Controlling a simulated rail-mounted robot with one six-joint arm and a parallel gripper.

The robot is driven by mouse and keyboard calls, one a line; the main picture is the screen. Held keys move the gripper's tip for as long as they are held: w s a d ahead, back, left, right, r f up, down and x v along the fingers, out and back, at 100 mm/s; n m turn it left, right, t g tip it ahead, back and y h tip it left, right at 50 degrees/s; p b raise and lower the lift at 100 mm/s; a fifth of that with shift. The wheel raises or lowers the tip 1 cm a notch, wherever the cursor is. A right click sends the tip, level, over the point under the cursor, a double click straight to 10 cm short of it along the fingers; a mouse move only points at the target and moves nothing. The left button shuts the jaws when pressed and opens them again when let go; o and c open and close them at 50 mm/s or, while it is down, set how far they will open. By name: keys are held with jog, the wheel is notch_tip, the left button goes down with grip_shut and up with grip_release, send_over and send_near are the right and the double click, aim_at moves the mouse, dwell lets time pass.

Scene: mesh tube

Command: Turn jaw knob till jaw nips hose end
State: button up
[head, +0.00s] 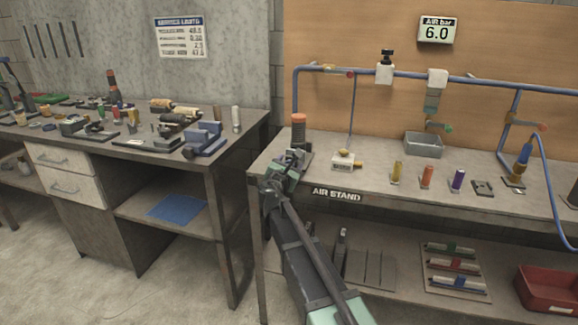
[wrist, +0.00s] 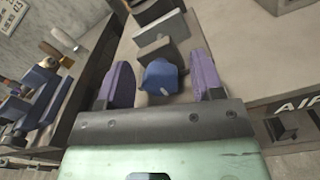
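My gripper (head: 285,166) is at the left end of the air stand bench in the head view. In the wrist view its two purple fingers (wrist: 162,82) are apart, one on each side of a blue knob (wrist: 161,77). Narrow gaps seem to show beside the knob, so the fingers do not appear closed on it. Grey jaw blocks (wrist: 157,50) stand just beyond the knob, with another upright plate (wrist: 160,28) behind. In the head view my gripper partly covers this jaw fixture. I cannot make out a hose end at the jaw in either view.
A dark cylinder with an orange top (head: 299,132) stands just behind my gripper. A white box with a brass fitting (head: 343,160) is to its right. The left bench carries a blue vise (head: 205,139) and tools. A floor gap separates the benches. Blue air pipe (head: 330,69) runs along the back.

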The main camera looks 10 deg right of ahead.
jog(key=v, duration=1.1)
jog(key=shift+w, duration=0.1)
jog(key=w+d+n, duration=0.1)
jog(key=w+n, duration=0.1)
jog(key=w, duration=0.1)
jog(key=w+d+n, duration=0.2)
jog(key=w, duration=0.1)
jog(key=w+d+n, duration=0.1)
jog(key=w+n, duration=0.1)
jog(key=w, duration=0.1)
jog(key=shift+d+f, duration=0.3)
jog(key=shift+d, duration=0.1)
jog(key=shift+c, duration=0.3)
